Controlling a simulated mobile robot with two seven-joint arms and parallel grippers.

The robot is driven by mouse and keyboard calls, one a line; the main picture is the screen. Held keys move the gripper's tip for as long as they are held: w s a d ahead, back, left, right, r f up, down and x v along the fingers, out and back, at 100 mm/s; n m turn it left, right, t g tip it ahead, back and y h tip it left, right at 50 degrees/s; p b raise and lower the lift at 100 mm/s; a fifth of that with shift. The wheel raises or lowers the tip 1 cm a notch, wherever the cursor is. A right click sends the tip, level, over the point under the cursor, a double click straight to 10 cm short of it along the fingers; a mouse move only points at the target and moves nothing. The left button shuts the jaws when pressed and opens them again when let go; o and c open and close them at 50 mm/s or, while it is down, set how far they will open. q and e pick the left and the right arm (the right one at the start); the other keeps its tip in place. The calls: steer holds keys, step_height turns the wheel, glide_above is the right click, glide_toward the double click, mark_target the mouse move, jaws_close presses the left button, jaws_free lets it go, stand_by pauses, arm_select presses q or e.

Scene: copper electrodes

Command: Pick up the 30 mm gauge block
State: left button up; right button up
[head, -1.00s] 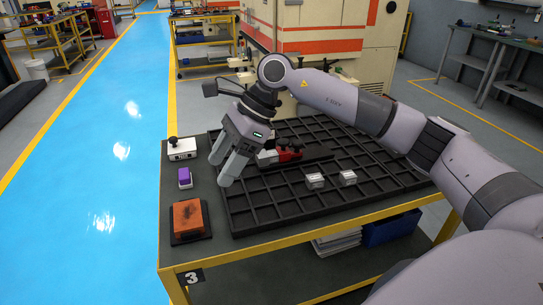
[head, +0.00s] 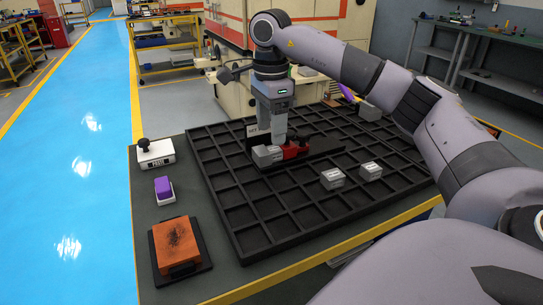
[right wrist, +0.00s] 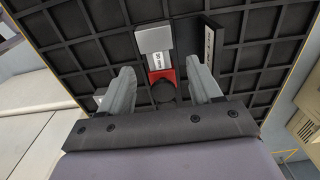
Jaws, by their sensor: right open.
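A grey gauge block (head: 267,155) with a white label sits by a red and black fixture (head: 297,149) on the black gridded tray (head: 245,240). My right gripper (head: 272,133) points down just above and behind the block, partly hiding the fixture. In the wrist view it is open (right wrist: 162,80), with the red part between and ahead of its fingers. I see no contact. My left gripper is out of view.
Two more grey labelled blocks (head: 332,179) (head: 370,171) sit on the tray to the right. A dark upright plate (right wrist: 211,42) with a label stands beside the fixture. Left of the tray are a white box with a black knob (head: 155,153), a purple item (head: 164,188) and an orange pad (head: 178,247).

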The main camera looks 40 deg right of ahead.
mark_target(274, 149)
steer(key=f, duration=0.4)
steer(key=shift+s+d, duration=0.3)
steer(key=shift+f, duration=0.55)
steer(key=shift+w, duration=0.1)
jaws_close()
steer(key=shift+r, duration=0.1)
